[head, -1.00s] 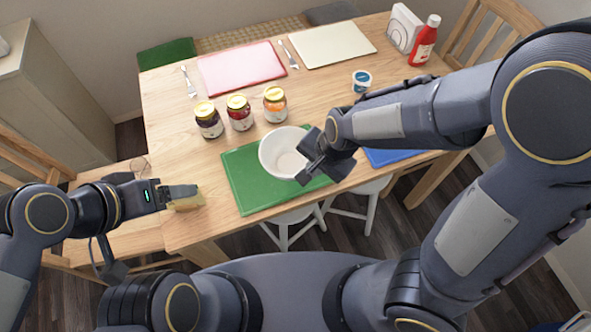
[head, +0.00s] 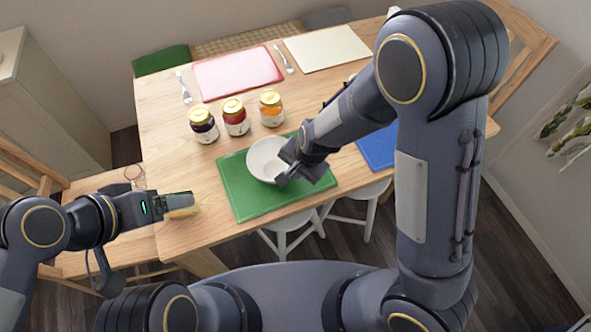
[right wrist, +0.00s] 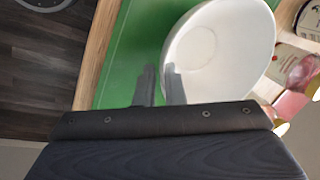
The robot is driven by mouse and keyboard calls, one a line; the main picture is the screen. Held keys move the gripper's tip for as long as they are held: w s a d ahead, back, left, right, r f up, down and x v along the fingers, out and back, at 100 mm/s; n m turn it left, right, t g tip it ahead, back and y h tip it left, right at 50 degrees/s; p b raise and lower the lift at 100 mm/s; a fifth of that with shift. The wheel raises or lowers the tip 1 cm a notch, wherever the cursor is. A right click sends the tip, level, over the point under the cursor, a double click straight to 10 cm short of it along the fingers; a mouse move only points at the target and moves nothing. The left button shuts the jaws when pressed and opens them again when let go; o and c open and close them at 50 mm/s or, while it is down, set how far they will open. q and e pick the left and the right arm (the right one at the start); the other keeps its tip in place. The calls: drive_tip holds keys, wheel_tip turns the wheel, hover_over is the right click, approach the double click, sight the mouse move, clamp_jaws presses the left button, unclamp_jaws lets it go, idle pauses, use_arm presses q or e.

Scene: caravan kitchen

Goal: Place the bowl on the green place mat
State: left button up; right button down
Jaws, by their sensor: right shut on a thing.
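The white bowl (head: 265,162) is over the upper middle of the green place mat (head: 250,202) in the head view. It looks level and on or very close to the mat; I cannot tell whether it touches. My right gripper (head: 287,172) is shut on the bowl's right rim. The right wrist view shows its two fingers (right wrist: 160,88) pinching the rim of the bowl (right wrist: 225,50), with green mat behind. My left gripper (head: 182,203) is at the table's left front edge, beside a small yellow thing (head: 183,212); its jaw opening is unclear.
Several items stand behind the mat: a dark jar (head: 203,126), a red jar (head: 235,118) and an orange jar (head: 271,109). A blue mat (head: 378,150) lies to the right, partly behind my arm. Pink (head: 238,74) and cream (head: 328,47) mats lie at the back.

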drive_tip(key=shift+f, duration=0.25)
drive_tip(key=c, duration=1.5)
unclamp_jaws()
drive_tip(key=shift+r, duration=0.1)
drive_tip(key=shift+r, duration=0.25)
drive_tip(key=p+v, duration=0.3)
drive_tip(key=v, duration=0.8)
drive_tip(key=s+d+r+n+t, duration=0.1)
drive_tip(key=s+d+r+n, duration=0.1)
drive_tip(key=s+d+r, duration=0.2)
drive_tip(key=s+d+r+n+t, duration=0.1)
drive_tip(key=s+d+r+n, duration=0.1)
drive_tip(key=s+d+r, duration=0.2)
drive_tip(key=s+d+r+n+t+y, duration=0.1)
drive_tip(key=s+d+r+n, duration=0.1)
drive_tip(key=s+d+r, duration=0.2)
drive_tip(key=shift+s+d+r, duration=0.15)
drive_tip(key=shift+s+d, duration=1.25)
drive_tip(key=shift+s, duration=0.1)
